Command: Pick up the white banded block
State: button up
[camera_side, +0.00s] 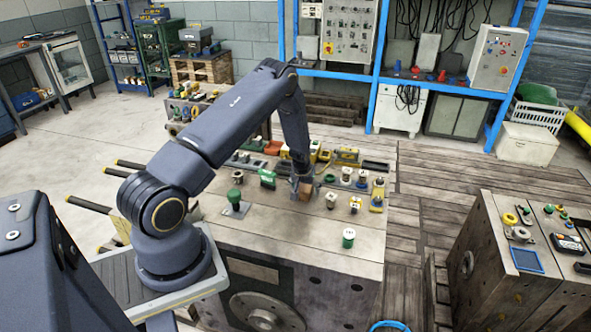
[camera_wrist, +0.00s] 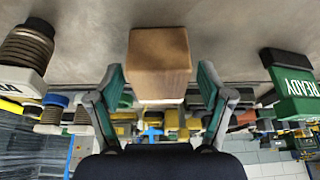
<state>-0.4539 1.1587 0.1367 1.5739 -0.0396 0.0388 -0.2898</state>
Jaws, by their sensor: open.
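My gripper (camera_side: 302,180) is over the top of the work block, near its middle. In the wrist view my gripper (camera_wrist: 158,82) is open, with one finger on each side of a plain brown block (camera_wrist: 160,52). Gaps show between the block and both fingers. The brown block (camera_side: 305,194) is small and partly hidden by my gripper in the side view. I see no white band on it.
A dark ribbed piece with a white label (camera_wrist: 24,52) and a green piece marked READY (camera_wrist: 291,85) flank the gripper in the wrist view. A green-topped piece on a grey plate (camera_side: 235,203) stands left. The tabletop's front (camera_side: 285,238) is mostly clear.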

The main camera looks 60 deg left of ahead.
jog(key=c, duration=1.3)
